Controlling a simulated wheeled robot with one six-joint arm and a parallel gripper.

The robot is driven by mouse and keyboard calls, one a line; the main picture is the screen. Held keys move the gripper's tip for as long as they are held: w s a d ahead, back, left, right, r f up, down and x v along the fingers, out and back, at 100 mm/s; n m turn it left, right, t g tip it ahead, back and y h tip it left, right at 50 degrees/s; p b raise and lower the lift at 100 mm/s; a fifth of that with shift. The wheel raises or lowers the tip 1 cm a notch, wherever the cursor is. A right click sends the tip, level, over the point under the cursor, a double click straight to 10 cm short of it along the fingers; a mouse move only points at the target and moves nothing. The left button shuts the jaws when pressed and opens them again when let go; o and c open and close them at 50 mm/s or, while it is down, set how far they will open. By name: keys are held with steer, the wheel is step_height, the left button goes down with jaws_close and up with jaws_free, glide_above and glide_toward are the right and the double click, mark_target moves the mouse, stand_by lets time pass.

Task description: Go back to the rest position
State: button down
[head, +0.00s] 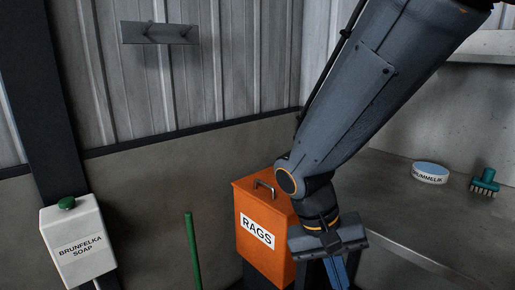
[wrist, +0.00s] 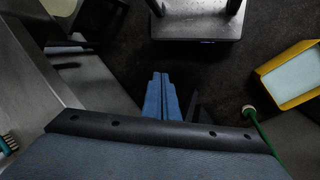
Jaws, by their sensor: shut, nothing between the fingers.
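My gripper shows at the lower middle of the head view (head: 338,272), pointing down in front of the orange rags box, with its blue fingers cut off by the lower edge. In the wrist view the two blue fingers (wrist: 162,92) lie side by side with no gap. They are shut and hold nothing. Dark floor shows beyond the fingertips.
The orange rags box (head: 262,228) stands just behind my gripper. A soap dispenser (head: 78,245) and a green pole (head: 192,250) are to the left. A counter (head: 400,215) at right bears a tin (head: 430,173) and brush (head: 485,181). A yellow container (wrist: 290,76) stands at right.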

steer(key=s+d+r+n+t+y+p, duration=0.1)
steer(key=d+r+y+p, duration=0.2)
steer(key=r+p, duration=0.5)
steer(key=shift+s+n+t+y+p, duration=0.3)
steer(key=shift+y+p, duration=0.3)
steer(key=shift+p, duration=0.4)
steer(key=shift+d+r, duration=0.1)
